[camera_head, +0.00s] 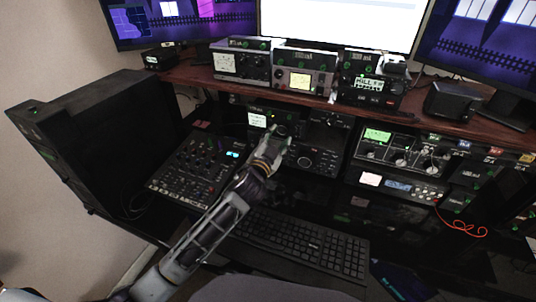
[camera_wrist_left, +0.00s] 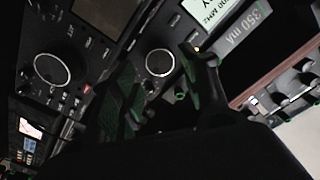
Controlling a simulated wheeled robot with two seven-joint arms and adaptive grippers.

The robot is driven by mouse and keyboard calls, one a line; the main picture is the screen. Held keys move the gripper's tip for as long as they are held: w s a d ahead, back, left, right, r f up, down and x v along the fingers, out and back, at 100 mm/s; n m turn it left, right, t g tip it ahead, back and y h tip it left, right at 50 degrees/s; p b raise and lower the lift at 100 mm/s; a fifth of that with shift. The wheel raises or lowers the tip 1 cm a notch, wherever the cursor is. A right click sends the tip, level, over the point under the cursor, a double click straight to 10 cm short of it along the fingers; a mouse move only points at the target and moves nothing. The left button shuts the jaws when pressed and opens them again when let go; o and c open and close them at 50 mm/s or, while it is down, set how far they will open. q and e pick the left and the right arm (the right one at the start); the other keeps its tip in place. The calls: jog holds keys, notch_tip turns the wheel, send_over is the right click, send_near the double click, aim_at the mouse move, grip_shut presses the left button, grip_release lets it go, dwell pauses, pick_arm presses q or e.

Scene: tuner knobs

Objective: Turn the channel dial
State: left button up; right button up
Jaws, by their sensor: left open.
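My left gripper (camera_head: 284,132) is in front of the black radio units under the shelf. It is open, with nothing held between its fingers. In the left wrist view, a round black dial with a white ring (camera_wrist_left: 159,62) shows between and beyond the two fingertips; I cannot tell whether they touch it. I cannot read a label that marks either as the channel dial. In the head view the gripper hides part of the panel. My right gripper is not in view.
A wooden shelf (camera_head: 420,116) with several radios is above. A mixer (camera_head: 195,165) lies to the left, and a keyboard (camera_head: 305,240) lies below the arm. More radio units (camera_head: 400,152) and a red coiled cable (camera_head: 465,226) are to the right.

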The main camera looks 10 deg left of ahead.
pick_arm(q)
jog(key=s+a, duration=0.1)
jog(key=s, duration=0.7)
jog(key=shift+a, duration=0.25)
dwell(1.7)
